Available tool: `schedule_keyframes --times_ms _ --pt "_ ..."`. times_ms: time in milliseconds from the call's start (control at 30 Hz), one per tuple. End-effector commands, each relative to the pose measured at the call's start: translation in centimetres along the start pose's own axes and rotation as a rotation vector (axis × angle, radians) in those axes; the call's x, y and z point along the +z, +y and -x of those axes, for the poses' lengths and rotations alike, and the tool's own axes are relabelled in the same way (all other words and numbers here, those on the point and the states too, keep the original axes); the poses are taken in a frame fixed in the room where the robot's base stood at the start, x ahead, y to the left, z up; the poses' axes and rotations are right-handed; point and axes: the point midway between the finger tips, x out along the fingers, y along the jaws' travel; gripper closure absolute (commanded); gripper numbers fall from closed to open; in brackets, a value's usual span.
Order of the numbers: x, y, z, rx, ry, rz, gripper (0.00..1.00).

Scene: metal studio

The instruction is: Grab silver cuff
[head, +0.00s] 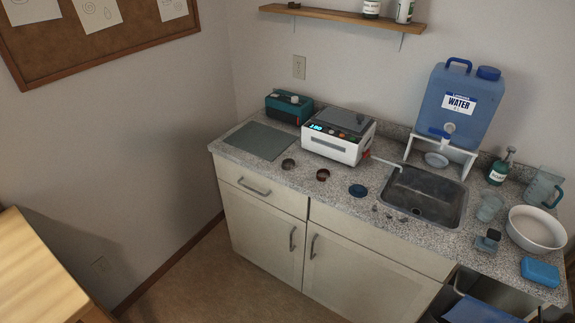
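No single thing is clearly a silver cuff at this size. Several small grey pieces (389,216) lie on the speckled counter (300,187) along the near left edge of the sink; their shapes are too small to tell. Two dark reddish-brown round pieces, one on the left (289,164) and one on the right (323,175), sit on the counter in front of the white device; they look like rings or shallow cups. My gripper is not in view.
A white device (338,137) with a lit display stands behind the small pieces. A blue disc (358,190) lies left of the sink (424,196). A water jug (459,102), white bowl (536,229) and glass (489,208) crowd the right. The grey mat (260,141) is bare.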

Motion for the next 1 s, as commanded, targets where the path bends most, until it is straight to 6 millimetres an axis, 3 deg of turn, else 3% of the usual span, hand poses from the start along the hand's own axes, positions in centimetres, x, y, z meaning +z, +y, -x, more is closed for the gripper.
schedule_keyframes --times_ms 267,767,1000 --pt "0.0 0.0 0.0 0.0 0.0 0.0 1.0" --pt "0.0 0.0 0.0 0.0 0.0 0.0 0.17" --pt "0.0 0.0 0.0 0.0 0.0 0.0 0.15"
